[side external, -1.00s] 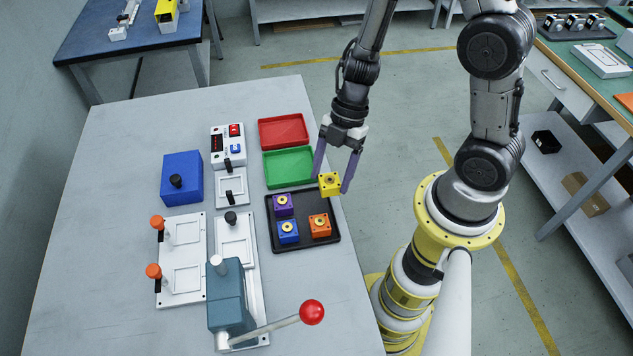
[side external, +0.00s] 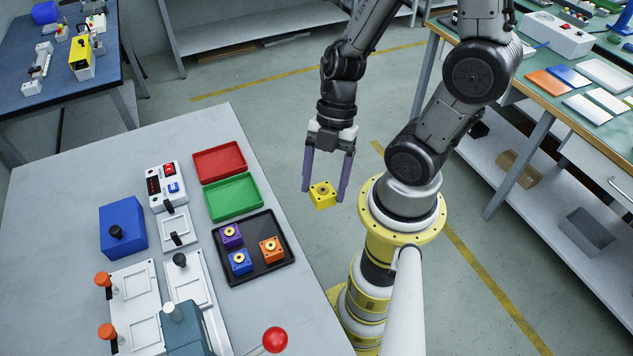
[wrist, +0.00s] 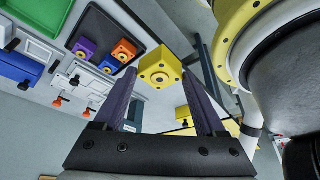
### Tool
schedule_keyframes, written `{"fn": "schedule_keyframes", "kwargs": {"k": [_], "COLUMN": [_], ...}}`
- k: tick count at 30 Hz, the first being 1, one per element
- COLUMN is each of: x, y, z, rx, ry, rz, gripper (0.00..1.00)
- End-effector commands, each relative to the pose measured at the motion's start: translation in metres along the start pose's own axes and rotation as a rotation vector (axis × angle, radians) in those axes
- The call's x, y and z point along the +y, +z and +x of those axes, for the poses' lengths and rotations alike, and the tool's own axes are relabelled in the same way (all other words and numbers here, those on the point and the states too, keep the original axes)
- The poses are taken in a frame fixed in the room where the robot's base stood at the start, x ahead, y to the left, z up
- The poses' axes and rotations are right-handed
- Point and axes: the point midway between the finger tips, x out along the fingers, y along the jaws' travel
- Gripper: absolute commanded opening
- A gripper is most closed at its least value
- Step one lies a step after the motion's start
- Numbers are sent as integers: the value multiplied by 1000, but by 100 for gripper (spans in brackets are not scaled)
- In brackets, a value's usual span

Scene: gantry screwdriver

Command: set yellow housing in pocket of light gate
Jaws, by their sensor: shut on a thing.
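The yellow housing (side external: 322,195), a small block with a round boss on top, is held between the purple fingertips of my gripper (side external: 326,190). In the side view it hangs to the right of the table edge, right of the black tray. In the wrist view the yellow housing (wrist: 160,68) sits between the tips of my gripper (wrist: 160,80). The plate looks empty. I cannot tell for sure which fixture is the light gate.
The black tray (side external: 284,268) holds purple, blue and orange housings. Green (side external: 234,197) and red (side external: 218,161) trays lie behind it.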

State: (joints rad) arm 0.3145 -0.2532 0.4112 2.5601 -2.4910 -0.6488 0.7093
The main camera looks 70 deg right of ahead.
Motion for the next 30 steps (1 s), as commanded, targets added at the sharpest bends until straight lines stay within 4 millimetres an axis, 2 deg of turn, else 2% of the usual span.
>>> {"fn": "schedule_keyframes", "kwargs": {"k": [2,4,8,13,17,20,24,27,30], "x": [4,18,56,127,183,225,276,305,325], "y": [0,2,6,6,-1,-10,-28,-43,-59], "z": [-3,-9,-22,-36,-37,-31,-13,8,31], "rx": [-1,0,-1,-1,0,0,0,-1,-1], "ry": [18,29,49,64,65,63,53,41,25], "rz": [34,61,110,150,159,157,134,107,69], "gripper": [10,10,10,10,10,10,10,10,10]}}
